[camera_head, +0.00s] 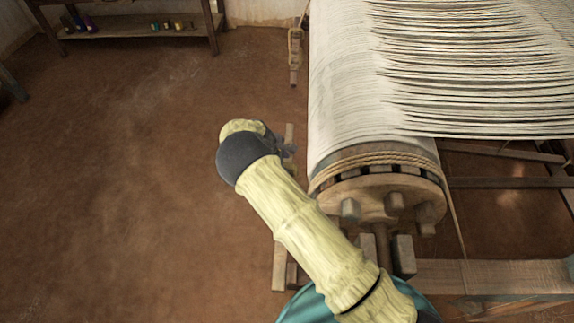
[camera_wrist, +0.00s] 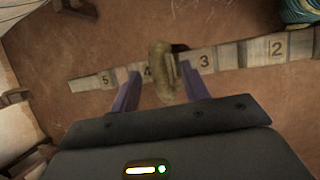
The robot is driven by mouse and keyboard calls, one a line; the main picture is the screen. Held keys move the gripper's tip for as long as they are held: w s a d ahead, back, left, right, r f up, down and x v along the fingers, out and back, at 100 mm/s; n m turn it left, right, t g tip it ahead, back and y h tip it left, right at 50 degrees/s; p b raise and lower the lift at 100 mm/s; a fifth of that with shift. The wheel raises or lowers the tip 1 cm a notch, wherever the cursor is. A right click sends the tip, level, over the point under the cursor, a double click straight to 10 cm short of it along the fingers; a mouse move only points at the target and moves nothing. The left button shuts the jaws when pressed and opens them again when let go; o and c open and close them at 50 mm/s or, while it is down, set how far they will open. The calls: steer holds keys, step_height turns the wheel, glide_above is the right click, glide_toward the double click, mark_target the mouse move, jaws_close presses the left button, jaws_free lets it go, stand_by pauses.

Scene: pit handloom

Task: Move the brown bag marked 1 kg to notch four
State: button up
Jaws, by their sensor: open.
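In the wrist view, a wooden beam (camera_wrist: 228,56) runs across the picture with the numbers 5, 4, 3 and 2 from left to right. A brown bag (camera_wrist: 162,72) lies across the beam between the 4 and the 3, close beside the 4. No weight mark can be read on it. My gripper (camera_wrist: 159,70) is open, with one purple finger on each side of the bag. I cannot tell whether either finger touches it. In the head view, my arm hides most of the gripper and the bag.
The loom's cloth roller (camera_head: 375,180), with pegs and rope, stands right of my arm, under stretched warp threads (camera_head: 450,70). A wooden post with rope (camera_head: 295,55) is behind. A low shelf (camera_head: 130,27) with small spools stands at the back left. The brown floor at left is clear.

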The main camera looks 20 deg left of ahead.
steer(key=v, duration=1.4)
steer(key=shift+s+r, duration=0.1)
